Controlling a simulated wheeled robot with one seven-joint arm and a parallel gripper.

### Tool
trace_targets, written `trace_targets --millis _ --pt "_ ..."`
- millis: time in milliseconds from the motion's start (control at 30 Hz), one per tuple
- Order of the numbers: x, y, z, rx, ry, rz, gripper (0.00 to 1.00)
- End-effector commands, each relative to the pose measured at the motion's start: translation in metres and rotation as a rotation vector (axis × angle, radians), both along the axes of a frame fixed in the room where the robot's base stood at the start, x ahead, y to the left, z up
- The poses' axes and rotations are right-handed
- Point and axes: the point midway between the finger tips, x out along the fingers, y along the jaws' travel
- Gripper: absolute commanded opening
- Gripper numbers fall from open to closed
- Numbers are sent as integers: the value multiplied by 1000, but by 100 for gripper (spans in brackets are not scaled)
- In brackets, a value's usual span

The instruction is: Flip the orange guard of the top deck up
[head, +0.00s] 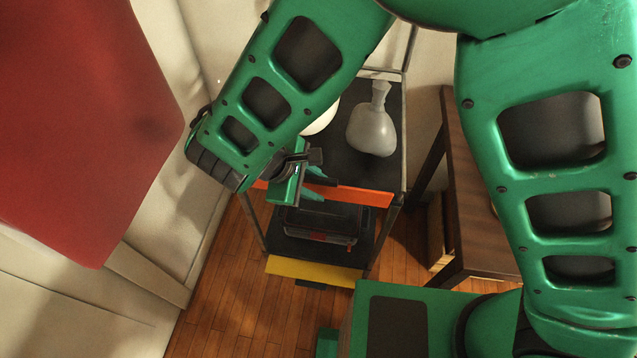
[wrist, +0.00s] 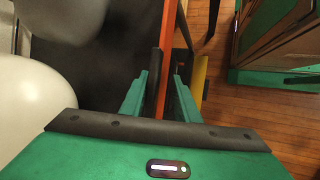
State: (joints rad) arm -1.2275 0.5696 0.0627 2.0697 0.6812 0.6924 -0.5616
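The orange guard (head: 365,196) is a long narrow strip along the near edge of the cart's dark top deck (head: 345,163). In the wrist view the guard (wrist: 168,40) runs between the two fingers of my gripper (wrist: 166,70). The fingers are apart, one on each side of the strip, with a gap showing. In the head view my gripper (head: 319,183) is at the left half of the guard, and my wrist and arm hide the guard's left part. I cannot tell whether a finger touches it.
A grey vase (head: 373,128) and a white rounded object (head: 322,122) stand on the top deck. Below, a dark case (head: 318,228) sits behind a yellow guard (head: 315,271). A wooden table (head: 478,220) is at the right, a red panel (head: 80,110) at the left.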

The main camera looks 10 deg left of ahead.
Motion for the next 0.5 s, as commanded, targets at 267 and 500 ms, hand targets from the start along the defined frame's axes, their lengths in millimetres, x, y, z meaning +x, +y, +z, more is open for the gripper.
trace_targets --millis 267,500 --pt "-3 8 16 1 2 2 28" --pt "-4 13 28 0 3 3 28"
